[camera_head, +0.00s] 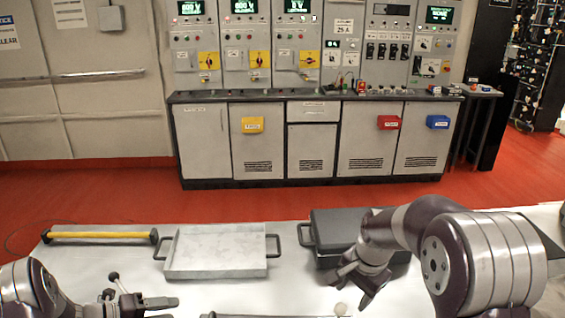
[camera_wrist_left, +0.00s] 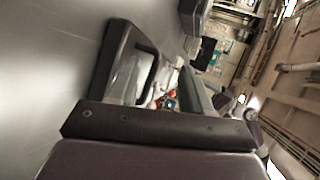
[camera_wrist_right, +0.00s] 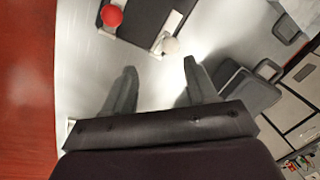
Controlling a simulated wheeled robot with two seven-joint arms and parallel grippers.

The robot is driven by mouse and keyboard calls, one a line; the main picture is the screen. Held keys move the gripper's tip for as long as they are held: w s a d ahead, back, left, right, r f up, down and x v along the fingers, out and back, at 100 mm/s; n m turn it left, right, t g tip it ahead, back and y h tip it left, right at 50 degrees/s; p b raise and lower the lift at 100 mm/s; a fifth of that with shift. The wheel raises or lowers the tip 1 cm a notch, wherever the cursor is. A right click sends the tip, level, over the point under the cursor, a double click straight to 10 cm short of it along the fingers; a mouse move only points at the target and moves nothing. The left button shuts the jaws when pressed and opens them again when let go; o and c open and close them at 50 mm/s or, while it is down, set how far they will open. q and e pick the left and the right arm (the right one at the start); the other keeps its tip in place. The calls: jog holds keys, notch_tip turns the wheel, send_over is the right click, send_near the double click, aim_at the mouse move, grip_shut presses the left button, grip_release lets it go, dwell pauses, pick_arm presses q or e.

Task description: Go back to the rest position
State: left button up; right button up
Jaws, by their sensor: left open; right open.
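My right gripper (camera_head: 354,287) is open and empty over the front part of the white table. In the right wrist view its two fingers (camera_wrist_right: 160,78) stand apart with bare table between them. A white ball-shaped knob (camera_wrist_right: 170,46) lies just beyond the fingertips; it also shows in the head view (camera_head: 341,309). My left gripper (camera_head: 146,302) is low at the left front of the table. In the left wrist view its fingers (camera_wrist_left: 165,72) are spread, with nothing held between them.
A grey tray (camera_head: 215,252) with handles, a yellow bar (camera_head: 100,235) and a dark case (camera_head: 333,228) stand along the table's back. A red ball (camera_wrist_right: 112,16) and a dark panel (camera_wrist_right: 148,18) show in the right wrist view. Grey cabinets (camera_head: 312,140) stand beyond the red floor.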

pick_arm(q)
jog(key=w+r+n+t+y, duration=0.35)
jog(key=r+n+y, duration=0.35)
jog(key=n, duration=0.6)
jog(key=s+d+n+g+y, duration=0.2)
jog(key=s+n, duration=0.6)
jog(key=s, duration=0.4)
jog(key=s+d+f+n+g+y, duration=0.1)
jog(key=s+d+n+g, duration=0.3)
jog(key=s+n, duration=0.5)
jog(key=s+g+y, duration=0.1)
jog(key=s+g, duration=0.1)
jog(key=s, duration=0.1)
jog(key=shift+d+f+y, duration=0.15)
jog(key=shift+y, duration=0.25)
pick_arm(e)
jog(key=s+f+n+h, duration=0.1)
jog(key=s+f+n, duration=0.1)
jog(key=s+n, duration=0.8)
jog(key=s, duration=0.7)
jog(key=shift+s+a+f+n, duration=0.25)
jog(key=shift+s+f+n, duration=0.1)
jog(key=shift+s+n, duration=0.05)
pick_arm(q)
jog(key=shift+s, duration=0.15)
